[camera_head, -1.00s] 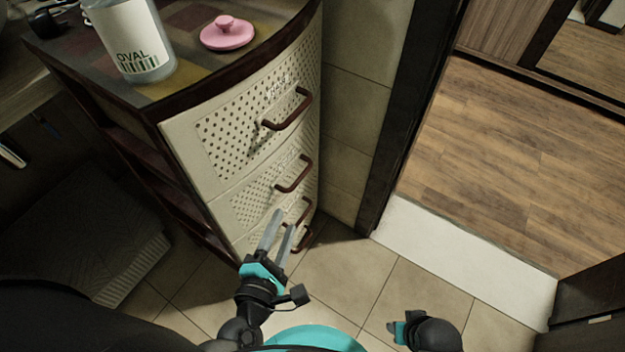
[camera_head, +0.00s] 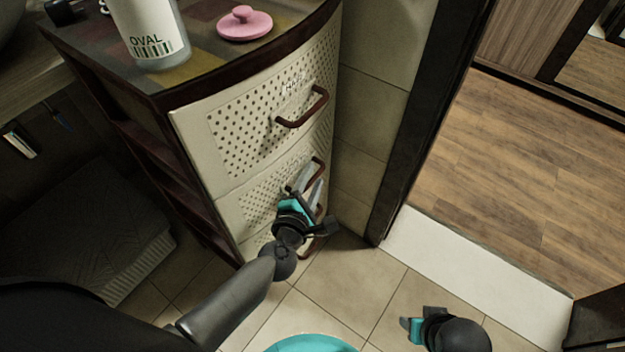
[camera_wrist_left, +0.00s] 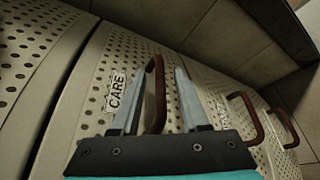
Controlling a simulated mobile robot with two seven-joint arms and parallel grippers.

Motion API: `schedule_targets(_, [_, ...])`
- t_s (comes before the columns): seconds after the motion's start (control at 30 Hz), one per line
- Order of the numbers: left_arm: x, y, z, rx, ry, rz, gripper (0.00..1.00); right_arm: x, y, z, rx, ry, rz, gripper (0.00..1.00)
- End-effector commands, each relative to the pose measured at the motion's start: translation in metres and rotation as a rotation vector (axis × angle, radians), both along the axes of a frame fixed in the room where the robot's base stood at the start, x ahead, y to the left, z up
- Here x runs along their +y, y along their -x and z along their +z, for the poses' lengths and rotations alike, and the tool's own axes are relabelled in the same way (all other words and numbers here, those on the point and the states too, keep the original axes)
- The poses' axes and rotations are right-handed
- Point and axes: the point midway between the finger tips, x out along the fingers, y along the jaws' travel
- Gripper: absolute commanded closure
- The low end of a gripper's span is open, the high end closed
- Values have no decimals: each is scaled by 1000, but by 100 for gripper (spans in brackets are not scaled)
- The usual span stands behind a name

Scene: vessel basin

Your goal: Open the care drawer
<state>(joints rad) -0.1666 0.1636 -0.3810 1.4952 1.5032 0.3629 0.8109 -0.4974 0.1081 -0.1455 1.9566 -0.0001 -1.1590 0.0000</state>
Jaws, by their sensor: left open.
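The care drawer (camera_head: 250,199) is the second perforated cream front from the top of the cabinet, and it looks shut. Its "CARE" label (camera_wrist_left: 116,91) shows in the left wrist view. Its brown bar handle (camera_wrist_left: 157,88) stands between the two fingers of my open left gripper (camera_wrist_left: 160,78), with no clear grip on it. In the head view my left gripper (camera_head: 309,181) is in front of this handle and hides part of it and of the drawer front. My right gripper (camera_head: 408,325) is low at the right, away from the cabinet, and its jaws are unclear.
The top drawer handle (camera_head: 304,108) is above, and lower handles (camera_wrist_left: 245,115) are below. A white bottle (camera_head: 148,32) and a pink lid (camera_head: 244,22) stand on the cabinet top. A dark door frame (camera_head: 420,130) is to the right.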

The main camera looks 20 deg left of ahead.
Motion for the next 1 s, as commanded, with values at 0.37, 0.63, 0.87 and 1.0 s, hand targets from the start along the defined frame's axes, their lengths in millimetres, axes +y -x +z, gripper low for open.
schedule_targets(0.37, [0, -2, 0, 1, 0, -1, 61, 0, -1, 2, -2, 0, 0, 50])
schedule_targets(0.63, [0, -2, -1, 1, 1, 0, 91, 0, -1, 2, -2, 0, 0, 50])
schedule_targets(0.87, [0, -2, 0, 1, 0, -1, 100, 0, -1, 2, -3, -1, 0, 50])
schedule_targets(1.0, [0, -2, 0, 0, 0, 0, 100, 0, -1, 2, -3, -1, 0, 50])
